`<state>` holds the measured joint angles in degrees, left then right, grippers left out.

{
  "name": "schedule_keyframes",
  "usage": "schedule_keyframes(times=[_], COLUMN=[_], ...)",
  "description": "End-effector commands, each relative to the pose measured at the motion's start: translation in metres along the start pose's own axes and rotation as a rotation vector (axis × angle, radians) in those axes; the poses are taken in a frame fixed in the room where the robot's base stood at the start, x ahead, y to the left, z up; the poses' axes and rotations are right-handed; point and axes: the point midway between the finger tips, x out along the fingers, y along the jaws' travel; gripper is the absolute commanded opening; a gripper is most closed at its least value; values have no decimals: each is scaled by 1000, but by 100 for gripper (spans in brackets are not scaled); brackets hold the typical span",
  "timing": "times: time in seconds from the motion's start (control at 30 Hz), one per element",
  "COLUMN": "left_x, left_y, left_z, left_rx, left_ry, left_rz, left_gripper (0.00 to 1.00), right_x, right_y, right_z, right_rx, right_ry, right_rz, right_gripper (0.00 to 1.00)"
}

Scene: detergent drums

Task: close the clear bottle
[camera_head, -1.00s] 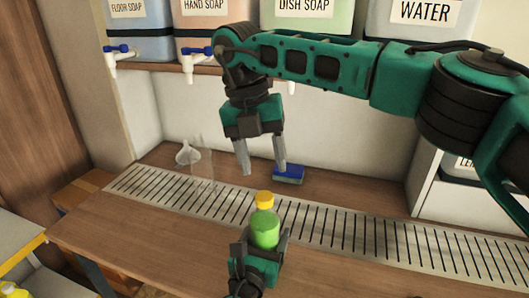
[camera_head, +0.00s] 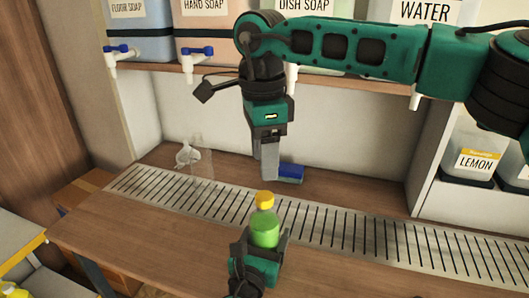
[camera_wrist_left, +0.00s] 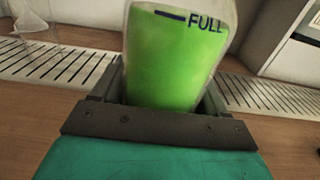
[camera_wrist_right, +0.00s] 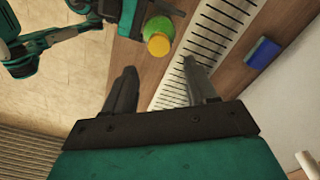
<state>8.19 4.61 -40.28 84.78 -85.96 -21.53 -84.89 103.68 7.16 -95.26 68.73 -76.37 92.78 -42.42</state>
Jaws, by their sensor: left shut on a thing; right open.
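The clear bottle (camera_head: 265,231), filled with green liquid, stands upright at the front of the drain grate with a yellow cap (camera_head: 265,200) on its top. My left gripper (camera_head: 262,250) is shut on its lower body. In the left wrist view the bottle (camera_wrist_left: 178,60) shows a FULL mark between the fingers. My right gripper (camera_head: 266,165) is open and empty, pointing down above and behind the bottle. In the right wrist view the yellow cap (camera_wrist_right: 158,44) lies beyond the open fingers (camera_wrist_right: 160,85). How tightly the cap sits cannot be told.
A blue sponge (camera_head: 290,173) lies behind the grate (camera_head: 330,225). A clear funnel (camera_head: 187,154) and an empty clear bottle (camera_head: 202,160) stand at the left. Drums with taps (camera_head: 205,52) line the shelf above. The counter right of the bottle is clear.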

Motion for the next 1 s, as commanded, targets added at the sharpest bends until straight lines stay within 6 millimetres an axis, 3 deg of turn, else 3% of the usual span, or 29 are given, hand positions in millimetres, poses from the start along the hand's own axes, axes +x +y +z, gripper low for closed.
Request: schedule_keyframes(times=[0.23,0.67,1.0], left_x=[0,0,0], left_y=[0,0,0], left_z=[-1,-1,-1], left_rx=[0,0,0], left_ry=[1,1,1], left_rz=[0,0,0], left_gripper=[0,0,0], right_x=[-2,0,42], right_y=[2,2,2], right_z=[0,0,0], right_rx=[-213,-236,-235], right_ry=[-15,-16,-15], right_rz=[-11,-11,-8], right_gripper=[57,57,57])
